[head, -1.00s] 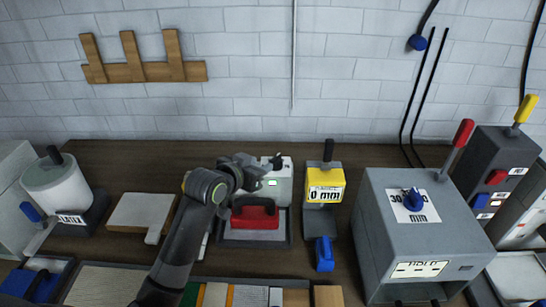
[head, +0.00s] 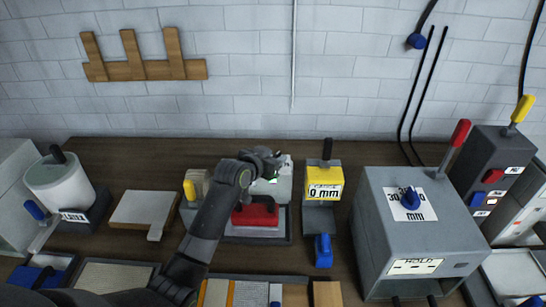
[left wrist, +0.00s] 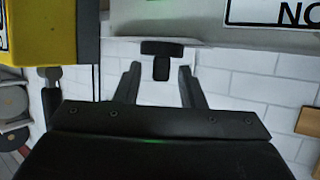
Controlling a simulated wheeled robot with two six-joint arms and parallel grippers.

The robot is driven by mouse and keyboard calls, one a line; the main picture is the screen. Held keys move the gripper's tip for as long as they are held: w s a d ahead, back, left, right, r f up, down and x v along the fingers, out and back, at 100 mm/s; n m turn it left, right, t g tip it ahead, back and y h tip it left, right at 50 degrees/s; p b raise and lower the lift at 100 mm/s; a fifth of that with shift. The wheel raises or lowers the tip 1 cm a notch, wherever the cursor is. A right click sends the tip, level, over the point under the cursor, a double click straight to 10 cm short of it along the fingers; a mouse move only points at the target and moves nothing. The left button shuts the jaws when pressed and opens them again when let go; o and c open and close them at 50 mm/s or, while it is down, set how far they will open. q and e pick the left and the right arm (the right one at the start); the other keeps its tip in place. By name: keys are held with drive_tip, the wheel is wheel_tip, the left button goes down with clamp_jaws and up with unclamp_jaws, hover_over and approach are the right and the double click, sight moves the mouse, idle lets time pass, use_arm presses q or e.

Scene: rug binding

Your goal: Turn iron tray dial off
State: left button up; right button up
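The iron tray (head: 286,238) stands mid-table with a red iron (head: 254,216) on it. Behind the iron is its white box (head: 284,185), with a green display partly hidden by my arm. My left gripper (head: 268,160) is at the top of this box and hides the dial in the head view. In the left wrist view the black dial (left wrist: 161,62) shows on the pale box, and my left gripper (left wrist: 160,80) is open with one finger on each side of the dial's grip. Gaps show on both sides, so the fingers look clear of it. My right gripper is out of view.
A yellow unit (head: 324,180) marked "0 mm" stands close right of the box. A large grey machine (head: 420,240) with a blue knob is further right. A pale board (head: 140,208) and a white roll (head: 60,184) are left. Bare table lies behind.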

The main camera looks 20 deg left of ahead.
use_arm(q)
drive_tip(key=shift+c, duration=0.2)
clamp_jaws()
